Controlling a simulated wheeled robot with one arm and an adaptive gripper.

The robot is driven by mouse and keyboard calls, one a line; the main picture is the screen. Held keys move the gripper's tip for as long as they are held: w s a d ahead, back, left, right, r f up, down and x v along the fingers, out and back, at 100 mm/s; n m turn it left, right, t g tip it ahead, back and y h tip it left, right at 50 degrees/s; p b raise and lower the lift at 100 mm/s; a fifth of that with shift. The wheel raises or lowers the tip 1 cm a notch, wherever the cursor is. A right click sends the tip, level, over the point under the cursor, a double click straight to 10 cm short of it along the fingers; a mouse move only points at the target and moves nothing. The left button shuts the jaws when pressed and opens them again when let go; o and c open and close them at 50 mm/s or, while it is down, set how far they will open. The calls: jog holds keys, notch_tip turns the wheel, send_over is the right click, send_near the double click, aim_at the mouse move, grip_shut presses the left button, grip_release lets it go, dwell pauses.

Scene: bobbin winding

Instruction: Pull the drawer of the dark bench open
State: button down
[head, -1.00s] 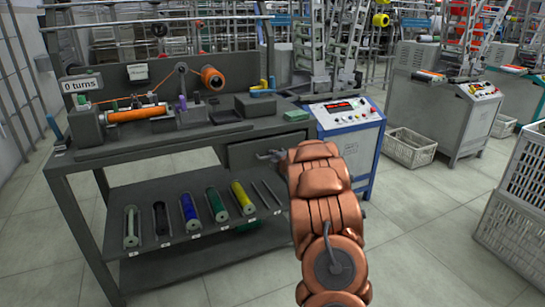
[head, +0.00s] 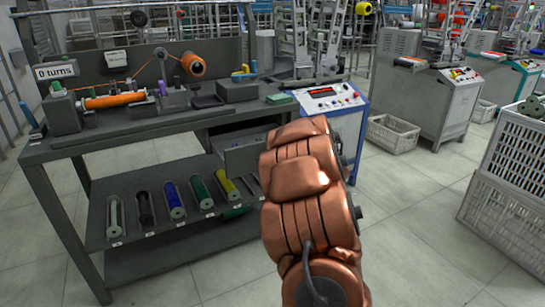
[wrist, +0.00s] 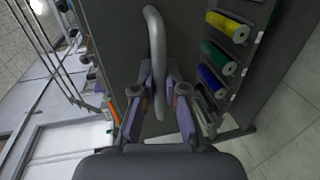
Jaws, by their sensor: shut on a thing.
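The dark bench (head: 150,133) stands at left in the head view. Its grey drawer (head: 243,158) sits under the right end of the bench top, its front standing out from the bench with a dark gap above. In the wrist view the drawer's curved grey handle (wrist: 156,45) passes between the purple fingers of my gripper (wrist: 157,92). The gripper is shut on the handle, with the dark drawer front (wrist: 115,40) just beyond. In the head view my copper arm hides the gripper, the handle and the drawer's right part.
A lower shelf (head: 185,233) holds several coloured bobbins. A winder with orange thread (head: 112,100) stands on the bench top. A control cabinet (head: 345,125) stands close right of the drawer. White crates (head: 515,165) stand at far right. Floor (head: 415,225) in front is clear.

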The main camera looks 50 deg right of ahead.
jog(key=shift+s, duration=0.2)
jog(key=c, duration=1.2)
grip_release()
jog(key=shift+s+a, duration=0.1)
jog(key=v, duration=1.1)
jog(key=shift+s+a, duration=0.2)
jog(key=shift+s, duration=0.15)
jog(key=shift+r, duration=0.15)
